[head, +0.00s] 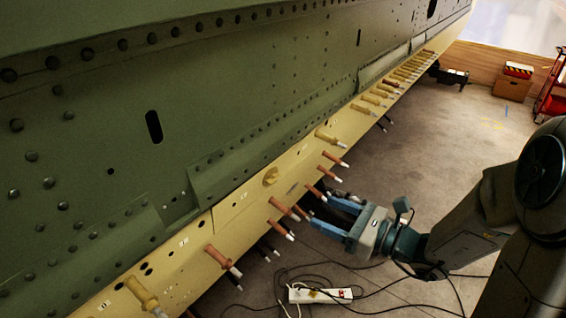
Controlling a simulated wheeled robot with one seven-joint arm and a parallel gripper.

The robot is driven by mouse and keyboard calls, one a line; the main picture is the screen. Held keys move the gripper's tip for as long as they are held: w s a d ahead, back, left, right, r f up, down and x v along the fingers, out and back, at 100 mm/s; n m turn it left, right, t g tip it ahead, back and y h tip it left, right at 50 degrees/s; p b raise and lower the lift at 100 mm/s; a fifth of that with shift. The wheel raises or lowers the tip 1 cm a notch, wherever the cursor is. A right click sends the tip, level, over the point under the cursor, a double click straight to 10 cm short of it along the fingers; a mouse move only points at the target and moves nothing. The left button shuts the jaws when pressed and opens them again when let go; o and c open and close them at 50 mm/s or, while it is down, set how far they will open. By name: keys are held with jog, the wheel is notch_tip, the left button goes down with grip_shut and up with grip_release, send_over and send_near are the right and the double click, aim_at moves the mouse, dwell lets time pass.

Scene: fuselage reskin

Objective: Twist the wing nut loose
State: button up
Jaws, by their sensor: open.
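Several pin-like fasteners, copper-coloured or yellow with pale tips, stick out of the yellow strip (210,222) along the lower edge of the green panel. A short, squat yellow piece (270,177) sits on the strip and looks most like a wing nut, but it is too small to be sure. My gripper (318,208) reaches in from the right, with blue fingers open, below and right of that piece. Its fingertips are close to copper fasteners (284,208); I cannot tell whether they touch. Nothing is visibly held.
The green riveted panel (230,100) fills the upper left. A white power strip (320,295) and black cables lie on the grey floor below my gripper. A brown box (512,88) and red cart (552,95) stand far right. The floor between is mostly clear.

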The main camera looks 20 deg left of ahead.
aim_at(274, 179)
jog(key=w+a+m+t+p, duration=0.1)
jog(key=w+a, duration=0.5)
jog(key=a, duration=0.6)
jog(key=shift+a+r+p, duration=0.2)
jog(key=shift+r+p, duration=0.25)
jog(key=shift+p, duration=0.05)
jog(key=shift+w, duration=0.1)
jog(key=c, duration=1)
